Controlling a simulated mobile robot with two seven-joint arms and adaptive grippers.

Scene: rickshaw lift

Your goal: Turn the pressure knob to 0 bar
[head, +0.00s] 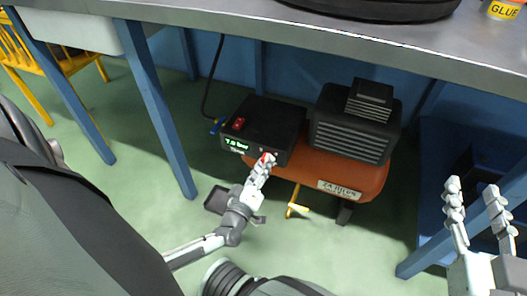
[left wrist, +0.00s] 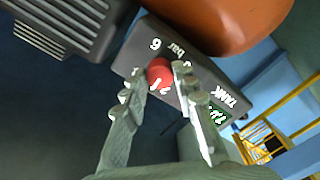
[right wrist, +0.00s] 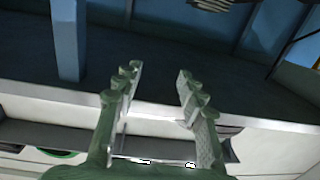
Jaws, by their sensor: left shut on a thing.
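The red pressure knob (left wrist: 160,70) sits on the dark front panel of the compressor's control box (head: 285,121). White dial marks, including a 6 and "bar", are printed around it. In the head view, only a bit of the knob (head: 266,157) shows past my fingers. My left gripper (head: 264,165) is shut on the knob, with one finger on each side of it in the left wrist view. A green display (head: 236,143) above the word "TANK" reads about 7 bar; the exact digits are unclear. My right gripper (head: 473,188) is open and empty at the far right.
The orange compressor tank (head: 345,176) with its black finned motor (head: 352,125) stands beneath a grey workbench (head: 300,30). Blue table legs (head: 160,110) stand to either side. A red switch (head: 238,123) is on the control box. Green floor lies open in front.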

